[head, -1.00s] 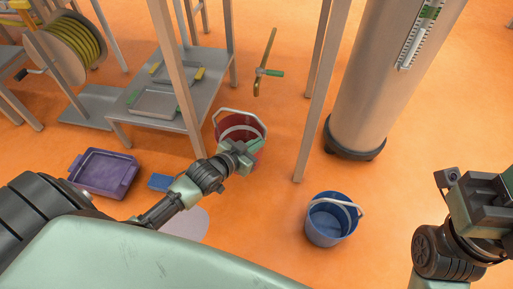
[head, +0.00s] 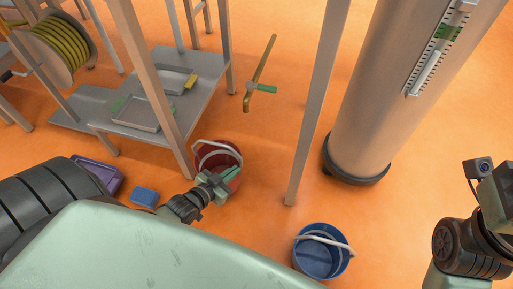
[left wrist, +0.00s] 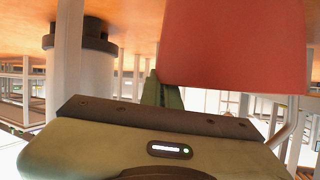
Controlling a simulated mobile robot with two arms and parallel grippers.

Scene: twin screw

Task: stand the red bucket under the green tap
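The red bucket (head: 230,158) stands upright by the near leg of the grey metal table, its pale handle raised to the left. The green tap (head: 262,88), a brass pipe with a green lever, is above and to the right of it. My left gripper (head: 226,174) is at the near side of the bucket, fingers against or very near its wall. In the left wrist view the bucket (left wrist: 235,45) fills the upper right, beside a green finger (left wrist: 165,92); whether the fingers are closed on it is hidden. My right arm shows at the right edge, its fingertips out of frame.
A blue bucket (head: 320,258) stands at the front, right of centre. A post (head: 312,120) and a wide cylindrical tank (head: 385,100) stand to the right. A blue block (head: 145,197) and purple tray (head: 108,176) lie at left. The table (head: 195,100) holds shallow trays.

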